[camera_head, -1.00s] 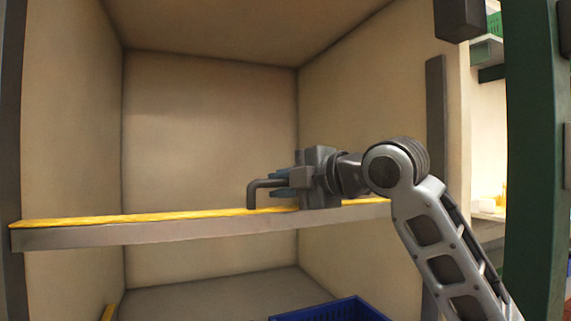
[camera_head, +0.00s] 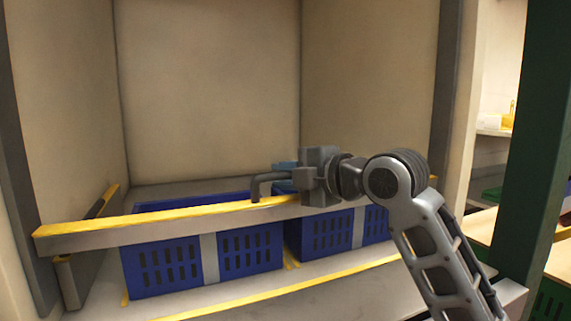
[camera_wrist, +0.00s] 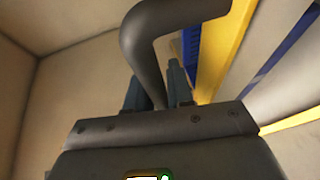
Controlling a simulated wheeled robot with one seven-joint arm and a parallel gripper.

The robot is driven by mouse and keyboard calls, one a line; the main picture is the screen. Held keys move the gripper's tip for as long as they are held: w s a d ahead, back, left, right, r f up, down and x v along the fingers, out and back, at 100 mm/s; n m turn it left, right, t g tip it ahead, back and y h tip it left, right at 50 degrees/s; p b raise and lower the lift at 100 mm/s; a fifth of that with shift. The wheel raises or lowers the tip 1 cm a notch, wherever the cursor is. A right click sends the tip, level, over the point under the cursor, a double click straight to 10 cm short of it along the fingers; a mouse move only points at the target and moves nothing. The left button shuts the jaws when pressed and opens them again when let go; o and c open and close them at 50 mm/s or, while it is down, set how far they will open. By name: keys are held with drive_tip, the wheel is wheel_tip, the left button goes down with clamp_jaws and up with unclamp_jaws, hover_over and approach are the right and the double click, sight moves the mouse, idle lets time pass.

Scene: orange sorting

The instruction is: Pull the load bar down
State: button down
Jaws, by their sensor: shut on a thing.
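The load bar (camera_head: 160,226) is a grey beam with a yellow top edge, crossing the bay in front of the blue crates. A bent grey handle (camera_head: 262,182) rises from it. My gripper (camera_head: 284,176) is shut on this handle, at the right of the bar's middle. In the wrist view the handle (camera_wrist: 148,48) curves up between my gripper's fingers (camera_wrist: 158,88), with the yellow edge of the bar (camera_wrist: 222,48) to the right. Part of the bar's right side is hidden behind my arm.
Blue crates (camera_head: 165,270) stand on the bay floor behind and below the bar, with another (camera_head: 325,238) at the right. Walls close the bay at both sides. A dark green post (camera_head: 520,150) stands at the right.

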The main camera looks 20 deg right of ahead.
wheel_tip(320, 180, down, 2)
drive_tip(key=shift+f+b, duration=0.2)
drive_tip(key=shift+b, duration=0.25)
drive_tip(key=c, duration=1.1)
unclamp_jaws()
drive_tip(key=p+v, duration=0.1)
drive_tip(key=v, duration=0.6)
drive_tip(key=shift+s+d, duration=0.15)
drive_tip(key=shift+s, duration=0.2)
drive_tip(key=shift+r, duration=0.1)
